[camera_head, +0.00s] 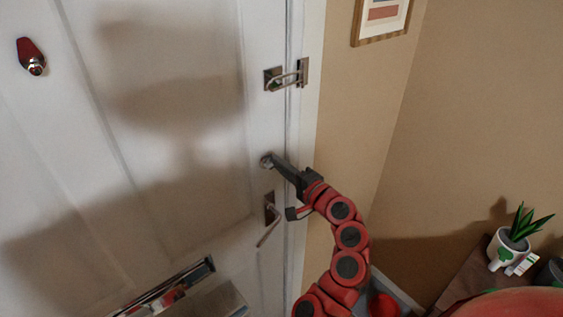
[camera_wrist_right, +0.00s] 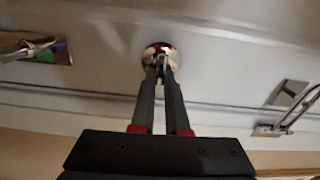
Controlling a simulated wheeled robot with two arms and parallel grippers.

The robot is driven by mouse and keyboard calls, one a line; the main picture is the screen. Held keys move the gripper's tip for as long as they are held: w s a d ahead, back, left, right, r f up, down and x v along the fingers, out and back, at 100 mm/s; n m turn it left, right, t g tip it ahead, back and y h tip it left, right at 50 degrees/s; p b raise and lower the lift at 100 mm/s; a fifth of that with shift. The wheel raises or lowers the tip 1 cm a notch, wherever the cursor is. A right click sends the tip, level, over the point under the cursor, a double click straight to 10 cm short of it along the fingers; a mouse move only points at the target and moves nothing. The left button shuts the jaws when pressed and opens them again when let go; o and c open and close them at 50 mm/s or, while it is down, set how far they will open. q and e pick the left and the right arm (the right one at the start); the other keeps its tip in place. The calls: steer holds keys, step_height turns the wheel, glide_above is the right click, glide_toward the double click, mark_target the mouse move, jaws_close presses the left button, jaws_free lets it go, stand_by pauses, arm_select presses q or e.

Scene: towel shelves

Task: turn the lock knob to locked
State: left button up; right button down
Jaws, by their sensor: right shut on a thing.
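The lock knob (camera_head: 267,160) is a small round metal knob on the white door (camera_head: 190,150), between the latch above and the lever handle below. My right gripper (camera_head: 277,162) reaches the knob from the right, with its fingers shut on it. In the right wrist view the shiny knob (camera_wrist_right: 158,54) sits at the fingertips of my right gripper (camera_wrist_right: 160,72). The fingers hide part of the knob, so I cannot tell which way it is turned. My left gripper is not in view.
A metal swing latch (camera_head: 285,80) is above the knob. A lever handle (camera_head: 269,215) is just below my right gripper. A metal letter slot (camera_head: 165,290) is low on the door. A potted plant (camera_head: 510,243) stands at the right.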

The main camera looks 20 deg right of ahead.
steer(key=shift+r+m, duration=0.15)
steer(key=shift+m, duration=0.15)
steer(key=c, duration=1.1)
jaws_free()
steer(key=shift+o, duration=0.9)
steer(key=shift+a, duration=0.15)
steer(key=shift+s, duration=0.1)
